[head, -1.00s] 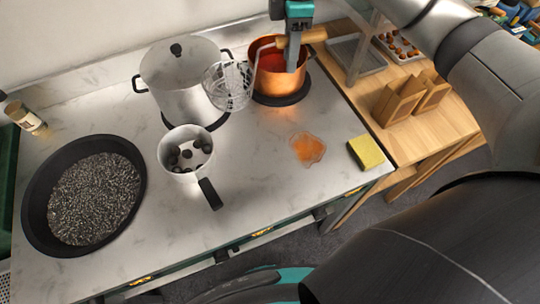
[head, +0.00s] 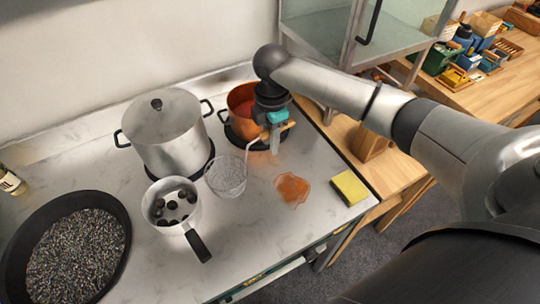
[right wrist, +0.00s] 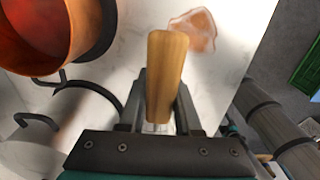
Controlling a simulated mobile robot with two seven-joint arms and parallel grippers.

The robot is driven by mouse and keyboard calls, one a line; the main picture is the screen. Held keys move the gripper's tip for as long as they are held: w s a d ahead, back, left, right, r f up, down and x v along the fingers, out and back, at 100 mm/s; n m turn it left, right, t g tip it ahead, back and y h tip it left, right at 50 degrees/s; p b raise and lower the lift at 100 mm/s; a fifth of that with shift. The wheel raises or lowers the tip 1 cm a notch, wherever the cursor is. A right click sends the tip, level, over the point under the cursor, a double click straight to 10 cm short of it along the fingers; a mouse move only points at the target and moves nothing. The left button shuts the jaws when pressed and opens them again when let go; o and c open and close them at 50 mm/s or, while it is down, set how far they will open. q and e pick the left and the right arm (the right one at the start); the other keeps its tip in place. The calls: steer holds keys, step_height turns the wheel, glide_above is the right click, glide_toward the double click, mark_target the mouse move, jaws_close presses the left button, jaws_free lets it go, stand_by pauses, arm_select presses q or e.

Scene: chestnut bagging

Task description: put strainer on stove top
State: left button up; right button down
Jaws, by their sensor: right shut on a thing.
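The strainer (head: 226,176) is a wire-mesh basket with a wooden handle. In the head view it is over the pale marbled stove top (head: 245,215), just right of the small saucepan and in front of the copper pot. I cannot tell whether the basket touches the surface. My right gripper (head: 274,146) is shut on the handle, fingers pointing down. In the right wrist view the wooden handle (right wrist: 167,75) stands between the fingers (right wrist: 160,110); the basket is out of that view. My left gripper is not in view.
A saucepan (head: 174,215) with chestnuts, a lidded pot (head: 165,135), a copper pot (head: 236,97) and a dark pan (head: 120,225) surround the strainer. An orange spill (head: 292,189) and a yellow sponge (head: 350,187) lie to the right. The front right surface is clear.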

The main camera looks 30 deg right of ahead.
steer(key=shift+f+b, duration=0.3)
steer(key=shift+f, duration=2.55)
steer(key=c, duration=0.6)
jaws_free()
steer(key=shift+f, duration=0.1)
step_height(320, 180, up, 12)
steer(key=shift+d+r+p, duration=0.1)
steer(key=shift+r+p, duration=0.1)
steer(key=shift+p, duration=0.35)
